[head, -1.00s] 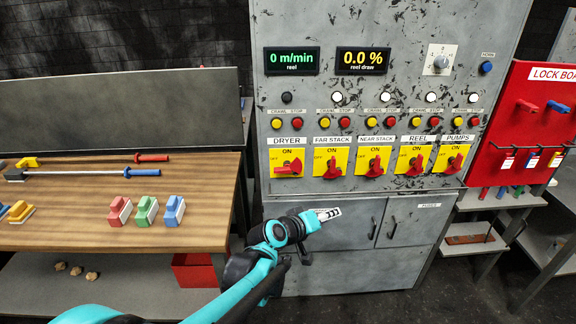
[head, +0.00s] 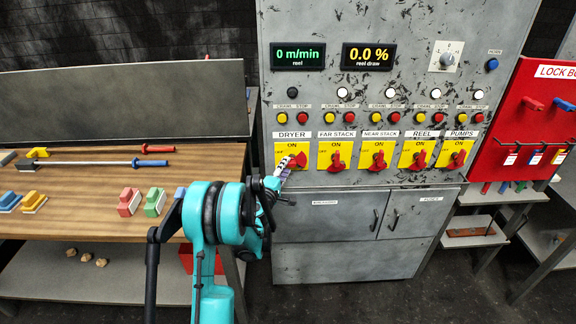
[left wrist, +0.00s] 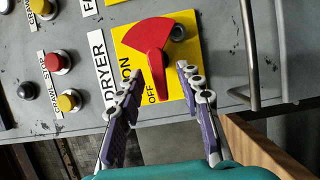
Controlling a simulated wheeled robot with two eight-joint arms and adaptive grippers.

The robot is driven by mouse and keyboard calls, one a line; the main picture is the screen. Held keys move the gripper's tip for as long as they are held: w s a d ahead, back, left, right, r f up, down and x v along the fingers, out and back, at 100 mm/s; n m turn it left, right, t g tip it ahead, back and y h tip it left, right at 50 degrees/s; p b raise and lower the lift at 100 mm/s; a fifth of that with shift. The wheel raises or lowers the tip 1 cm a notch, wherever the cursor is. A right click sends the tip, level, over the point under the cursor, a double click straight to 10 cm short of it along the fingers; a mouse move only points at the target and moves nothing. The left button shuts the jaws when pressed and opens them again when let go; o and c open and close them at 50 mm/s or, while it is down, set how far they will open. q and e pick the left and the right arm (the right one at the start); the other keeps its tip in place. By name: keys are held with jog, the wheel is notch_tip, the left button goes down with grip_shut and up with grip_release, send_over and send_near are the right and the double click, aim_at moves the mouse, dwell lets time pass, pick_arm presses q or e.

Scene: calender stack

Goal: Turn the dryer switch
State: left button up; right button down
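The dryer switch (head: 298,159) is a red handle on a yellow plate under the DRYER label, partly hidden by my left gripper in the head view. In the left wrist view the red switch (left wrist: 154,49) has its narrow end pointing at the OFF mark. My left gripper (left wrist: 160,80) is open, with its two fingertips on either side of the narrow end, close to the plate. I cannot tell whether they touch it. In the head view the left gripper (head: 284,171) is at the switch's lower left. My right gripper is not in view.
Similar red switches for far stack (head: 337,158), near stack, reel and pumps stand to the right. Buttons (head: 294,117) are above. A wooden workbench (head: 90,215) with tools is at left; a red lock board (head: 520,120) is at right.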

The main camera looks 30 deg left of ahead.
pick_arm(q)
jog(key=shift+w+a, duration=0.2)
jog(key=shift+w, duration=1.2)
grip_shut()
